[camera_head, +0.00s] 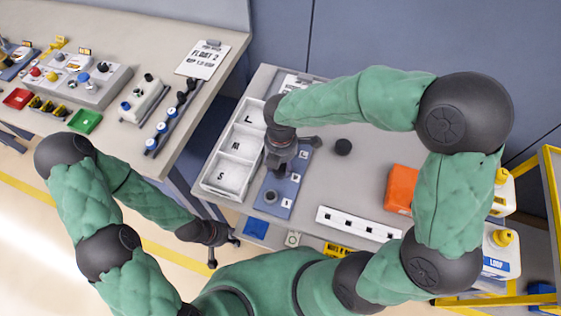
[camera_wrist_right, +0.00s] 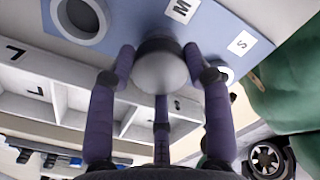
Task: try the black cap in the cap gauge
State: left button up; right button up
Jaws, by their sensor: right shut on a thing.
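The cap gauge (camera_head: 288,187) is a blue plate with L, M and S labels on the grey table; it also shows in the right wrist view (camera_wrist_right: 125,15). My right gripper (camera_head: 283,165) is over its middle part. In the right wrist view its fingers (camera_wrist_right: 160,75) are shut around a rounded cap (camera_wrist_right: 160,68), which looks grey with a dark rim. The cap is by the M label, between the large and small rings. Whether it is seated or just above is unclear. My left gripper (camera_head: 222,251) has spread fingers and is empty, off the table's left edge.
A white strip (camera_head: 359,223) and an orange box (camera_head: 401,189) are on the right. A cluttered bench (camera_head: 120,30) is at the upper left.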

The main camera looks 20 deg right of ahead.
jog(key=shift+f+b, duration=0.4)
jog(key=shift+f, duration=0.35)
jog(key=o, duration=1.1)
jog(key=shift+r, duration=0.1)
notch_tip(320, 180, up, 12)
jog(key=shift+f, duration=0.1)
